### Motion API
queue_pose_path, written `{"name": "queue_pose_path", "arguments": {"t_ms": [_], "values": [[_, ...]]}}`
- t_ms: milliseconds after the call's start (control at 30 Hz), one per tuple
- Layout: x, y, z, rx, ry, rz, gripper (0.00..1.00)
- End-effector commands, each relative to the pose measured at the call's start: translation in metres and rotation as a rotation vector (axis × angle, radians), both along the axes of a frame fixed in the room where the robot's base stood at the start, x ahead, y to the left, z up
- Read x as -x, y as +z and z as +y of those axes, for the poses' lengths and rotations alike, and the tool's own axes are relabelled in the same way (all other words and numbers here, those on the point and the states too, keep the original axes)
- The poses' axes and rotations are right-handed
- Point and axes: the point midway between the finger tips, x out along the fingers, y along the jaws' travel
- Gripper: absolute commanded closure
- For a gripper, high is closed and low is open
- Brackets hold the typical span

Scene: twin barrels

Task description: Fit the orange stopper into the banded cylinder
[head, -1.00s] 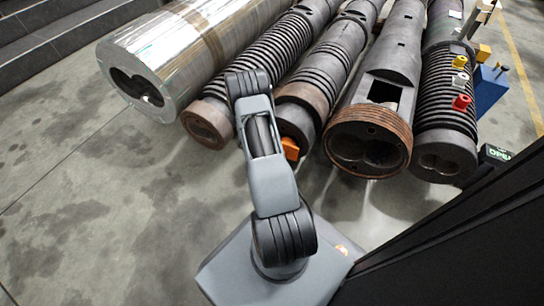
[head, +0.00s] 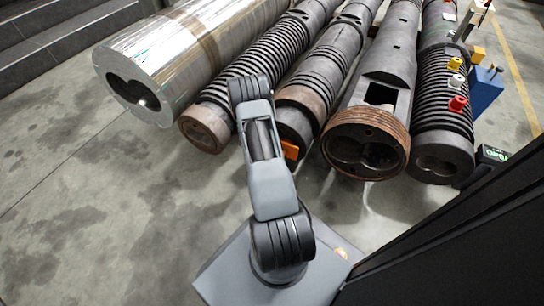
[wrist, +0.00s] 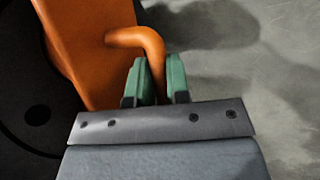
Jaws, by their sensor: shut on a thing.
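The orange stopper (wrist: 85,45) fills the upper left of the wrist view, a plate-like body with a bent rod handle. My gripper (wrist: 157,82) has its green fingertips shut on that handle. In the head view, part of the stopper (head: 290,149) shows at the dark end of the cylinder with a brown band (head: 304,103). My arm hides the gripper and part of that end there. In the wrist view, a dark round face with bolt holes (wrist: 38,115) lies behind the stopper. I cannot tell whether the stopper touches it or sits in its bores.
A ribbed barrel (head: 205,128) and a large silver barrel (head: 150,60) lie to the left. A barrel with a wide rusty collar (head: 367,130) and another ribbed barrel (head: 443,150) lie close on the right. The concrete floor (head: 90,200) in front is clear.

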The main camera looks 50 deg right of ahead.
Motion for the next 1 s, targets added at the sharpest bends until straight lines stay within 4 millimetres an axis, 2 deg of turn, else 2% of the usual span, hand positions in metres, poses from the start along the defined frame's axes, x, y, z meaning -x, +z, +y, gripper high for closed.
{"name": "queue_pose_path", "arguments": {"t_ms": [867, 900, 1000], "values": [[-0.005, 0.001, -0.02, 0.002, -0.001, -0.001, 1.0], [-0.005, 0.001, -0.02, 0.002, -0.001, -0.001, 0.82], [-0.005, 0.001, -0.02, 0.001, -0.001, -0.001, 0.73]]}}
